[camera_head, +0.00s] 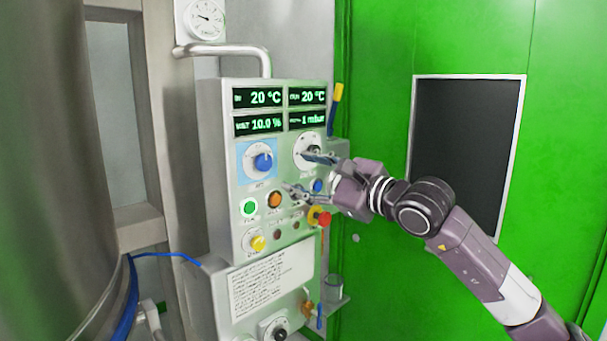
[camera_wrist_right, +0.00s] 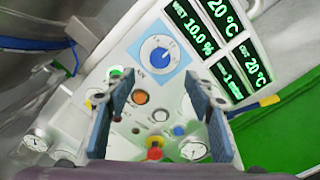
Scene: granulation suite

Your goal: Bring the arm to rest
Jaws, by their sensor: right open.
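My right gripper (camera_head: 305,174) comes in from the right in the head view, in front of the control panel (camera_head: 218,190). Its two fingers are spread apart with nothing between them, one near the upper right dial (camera_head: 309,143), one near the orange button (camera_head: 274,199). In the wrist view the open fingers of the right gripper (camera_wrist_right: 153,92) frame the panel face, with the blue knob (camera_wrist_right: 159,55) beyond them. I cannot tell from these views whether a fingertip touches the panel. My left gripper is not in view.
The panel carries lit displays (camera_head: 258,97), a green button (camera_head: 249,207), a yellow knob (camera_head: 257,243) and a red emergency knob (camera_head: 323,218). A large steel vessel (camera_head: 50,150) stands at left. A green wall (camera_head: 380,250) with a dark window (camera_head: 465,140) lies behind my right arm.

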